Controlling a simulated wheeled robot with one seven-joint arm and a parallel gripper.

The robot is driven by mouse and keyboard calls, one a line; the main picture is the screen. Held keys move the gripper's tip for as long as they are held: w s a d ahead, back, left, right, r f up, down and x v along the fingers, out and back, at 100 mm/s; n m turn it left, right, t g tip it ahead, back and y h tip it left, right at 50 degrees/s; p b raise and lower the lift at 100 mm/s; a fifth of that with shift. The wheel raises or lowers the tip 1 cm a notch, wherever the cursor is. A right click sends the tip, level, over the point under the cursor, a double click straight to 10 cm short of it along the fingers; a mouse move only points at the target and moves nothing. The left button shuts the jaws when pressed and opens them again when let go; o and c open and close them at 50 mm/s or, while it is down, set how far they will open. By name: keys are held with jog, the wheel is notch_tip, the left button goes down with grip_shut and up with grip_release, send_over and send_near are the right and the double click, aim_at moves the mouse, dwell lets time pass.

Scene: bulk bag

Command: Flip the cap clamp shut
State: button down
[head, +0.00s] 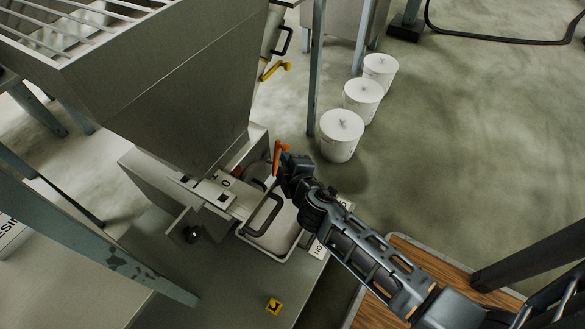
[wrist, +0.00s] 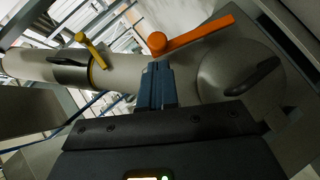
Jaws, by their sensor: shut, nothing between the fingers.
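An orange clamp lever (wrist: 200,36) with a round orange knob (wrist: 157,43) at its left end lies slantwise across the top middle of the wrist view. The lever also shows in the head view (head: 277,156), beside the machine's lower right side. A round grey cap (wrist: 215,72) with a dark handle is below the lever, to the right of my fingers. My gripper (wrist: 158,68) is shut and empty, its fingertips just below the knob; I cannot tell if they touch it. In the head view my gripper (head: 284,162) is right beside the lever and partly hides the clamp area.
A yellow lever (wrist: 90,48) sits on a pale pipe to the left; it also shows in the head view (head: 275,70). White tubs (head: 341,137) stand on the open floor behind.

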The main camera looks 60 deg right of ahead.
jog(key=shift+x, duration=1.25)
jog(key=shift+r+p, duration=0.15)
jog(key=shift+p, duration=0.2)
